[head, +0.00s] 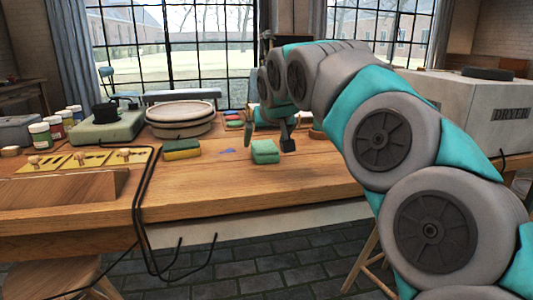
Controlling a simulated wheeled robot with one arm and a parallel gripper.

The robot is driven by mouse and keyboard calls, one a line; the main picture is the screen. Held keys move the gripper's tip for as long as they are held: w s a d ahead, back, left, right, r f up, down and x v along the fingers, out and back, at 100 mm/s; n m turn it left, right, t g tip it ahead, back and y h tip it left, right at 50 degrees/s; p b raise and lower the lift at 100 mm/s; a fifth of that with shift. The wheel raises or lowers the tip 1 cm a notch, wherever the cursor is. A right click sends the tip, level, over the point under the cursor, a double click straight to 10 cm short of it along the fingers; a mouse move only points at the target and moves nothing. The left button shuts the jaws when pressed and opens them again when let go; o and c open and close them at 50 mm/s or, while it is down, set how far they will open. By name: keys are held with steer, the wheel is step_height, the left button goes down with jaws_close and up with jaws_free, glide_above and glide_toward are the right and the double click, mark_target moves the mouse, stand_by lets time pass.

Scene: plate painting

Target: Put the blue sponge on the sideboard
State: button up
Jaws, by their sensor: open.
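My gripper (269,136) is open above the wooden worktable, with its fingers pointing down. A green, teal-tinted sponge stack (265,152) lies just below and partly between the fingers; I cannot tell whether they touch it. A green and yellow sponge (182,149) lies to the left. A small flat blue patch (227,150) lies on the wood between the two. No sponge shows as clearly blue; small coloured pieces (233,121) farther back, red among them, are too small to tell. I cannot pick out a sideboard for certain.
The wooden worktable (240,188) has bare room along its front. Stacked round plates (181,117), a green scale-like device (107,126), paint jars (40,136) and yellow cards (80,160) stand left. Black cables hang over the front edge. A white dryer box (480,112) stands right.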

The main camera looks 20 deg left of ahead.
mark_target(265, 145)
steer(key=x, duration=0.4)
steer(key=shift+w+f, duration=0.25)
steer(key=shift+w, duration=0.1)
steer(key=c, duration=1.4)
steer(key=shift+r, duration=0.1)
